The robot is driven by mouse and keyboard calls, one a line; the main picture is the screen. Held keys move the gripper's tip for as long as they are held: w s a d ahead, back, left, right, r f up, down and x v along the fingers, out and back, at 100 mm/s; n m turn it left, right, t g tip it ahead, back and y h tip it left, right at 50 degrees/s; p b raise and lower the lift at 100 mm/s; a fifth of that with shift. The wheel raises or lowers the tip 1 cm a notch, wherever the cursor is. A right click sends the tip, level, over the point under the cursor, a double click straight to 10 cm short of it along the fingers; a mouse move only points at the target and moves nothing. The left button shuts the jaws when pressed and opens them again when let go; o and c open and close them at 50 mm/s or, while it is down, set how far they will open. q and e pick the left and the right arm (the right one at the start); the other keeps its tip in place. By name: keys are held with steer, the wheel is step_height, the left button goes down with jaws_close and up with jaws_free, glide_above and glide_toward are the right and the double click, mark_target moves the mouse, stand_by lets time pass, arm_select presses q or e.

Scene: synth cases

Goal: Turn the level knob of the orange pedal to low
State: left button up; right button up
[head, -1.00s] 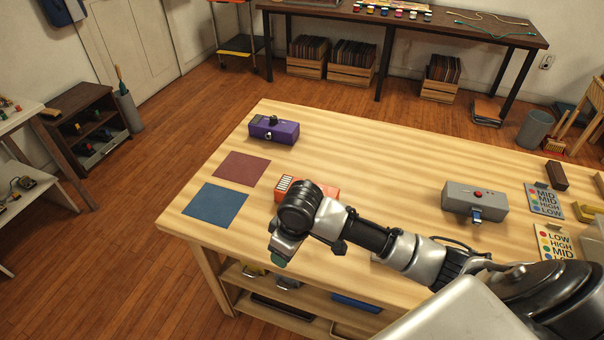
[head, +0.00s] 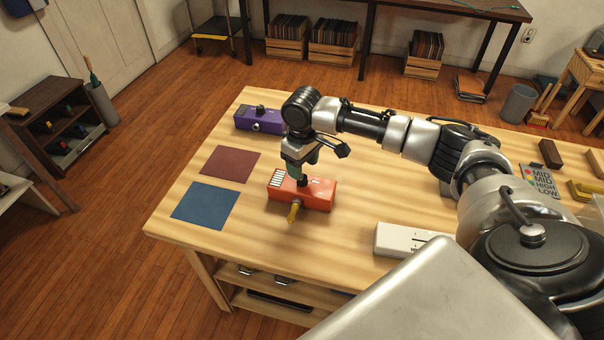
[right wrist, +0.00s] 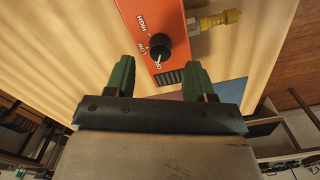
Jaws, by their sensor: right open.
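The orange pedal (head: 318,194) lies on the wooden table, with a yellow plug (head: 293,212) at its front side. Its black level knob (right wrist: 160,47) shows in the right wrist view, with HIGH and LOW printed beside it; a third label is too small to read surely. I cannot tell surely where the knob points. My right gripper (head: 302,178) is over the pedal, pointing down. In the right wrist view its green fingers (right wrist: 160,74) are apart and empty, with the knob just beyond the gap between them. My left gripper is out of view.
A purple pedal (head: 262,121) stands behind left. A maroon mat (head: 230,164) and a blue mat (head: 205,205) lie left of the orange pedal. A white pedal (head: 405,240) is at the front right. A label card (head: 540,182) is far right. Table between the pedals is clear.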

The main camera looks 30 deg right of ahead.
step_height(320, 180, down, 4)
steer(key=shift+r, duration=0.2)
steer(key=shift+f, duration=0.25)
steer(key=c, duration=0.9)
steer(key=shift+r+p, duration=0.2)
steer(key=shift+p, duration=0.35)
steer(key=shift+c, duration=0.2)
steer(key=m+p, duration=0.8)
steer(key=p, duration=0.4)
steer(key=shift+a+r, duration=0.1)
steer(key=shift+f+m+p, duration=0.15)
steer(key=shift+m+p, duration=0.65)
steer(key=shift+m, duration=0.15)
steer(key=shift+f+m+p, duration=0.1)
steer(key=shift+m+p, duration=0.7)
steer(key=shift+m, duration=0.15)
